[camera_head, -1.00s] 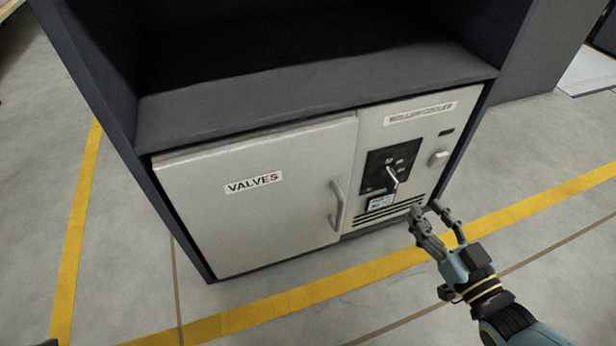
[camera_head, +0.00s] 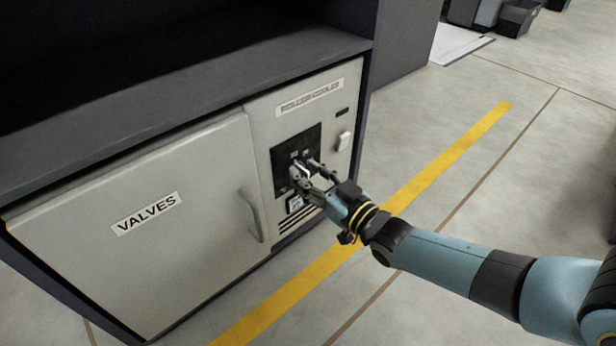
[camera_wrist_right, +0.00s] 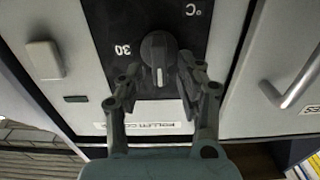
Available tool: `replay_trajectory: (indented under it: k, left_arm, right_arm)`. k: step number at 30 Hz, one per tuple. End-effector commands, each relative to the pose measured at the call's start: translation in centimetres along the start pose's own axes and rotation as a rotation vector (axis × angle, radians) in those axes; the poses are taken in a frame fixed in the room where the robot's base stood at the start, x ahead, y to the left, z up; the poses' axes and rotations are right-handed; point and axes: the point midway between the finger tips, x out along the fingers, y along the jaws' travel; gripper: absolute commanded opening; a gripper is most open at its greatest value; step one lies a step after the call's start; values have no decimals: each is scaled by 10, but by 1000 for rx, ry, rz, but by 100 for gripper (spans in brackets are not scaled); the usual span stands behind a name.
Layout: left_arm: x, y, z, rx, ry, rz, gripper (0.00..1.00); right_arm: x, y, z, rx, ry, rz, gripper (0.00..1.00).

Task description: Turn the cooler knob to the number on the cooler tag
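The cooler knob (camera_wrist_right: 158,55) is round and black with a white pointer line, on a black dial plate (camera_wrist_right: 105,25) marked 30 and °C in the right wrist view. The line points toward my gripper, to the picture's bottom. In the head view the dial plate (camera_head: 283,160) is partly covered by my fingers. A small pale tag (camera_head: 294,203) sits below the dial; its number is too small to read. My right gripper (camera_head: 306,171) is at the dial, also seen in the wrist view (camera_wrist_right: 158,82), fingers spread either side of the knob's near edge. My left gripper is out of view.
A white switch (camera_head: 344,141) and a small dark display (camera_head: 342,111) are right of the dial. The VALVES door (camera_head: 150,250) with its handle (camera_head: 252,214) is to the left. Vent slots (camera_head: 290,222) lie below the tag. The floor to the right is open.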

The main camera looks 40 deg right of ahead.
Motion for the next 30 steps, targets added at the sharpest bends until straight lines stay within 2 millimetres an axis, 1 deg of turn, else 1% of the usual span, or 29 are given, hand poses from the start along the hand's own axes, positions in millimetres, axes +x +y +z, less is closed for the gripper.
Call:
replay_trajectory:
  k: [9, 15, 18, 30]
  left_arm:
    - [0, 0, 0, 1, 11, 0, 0]
    - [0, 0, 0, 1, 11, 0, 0]
    - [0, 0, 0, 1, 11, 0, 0]
    - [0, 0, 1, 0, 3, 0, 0]
  right_arm:
    - [3, 0, 0, 0, 0, 0, 37]
    - [3, 0, 0, 0, -1, 0, 10]
    - [2, 0, 0, 0, -1, 0, 0]
    - [2, 0, 0, 32, -1, 0, 0]
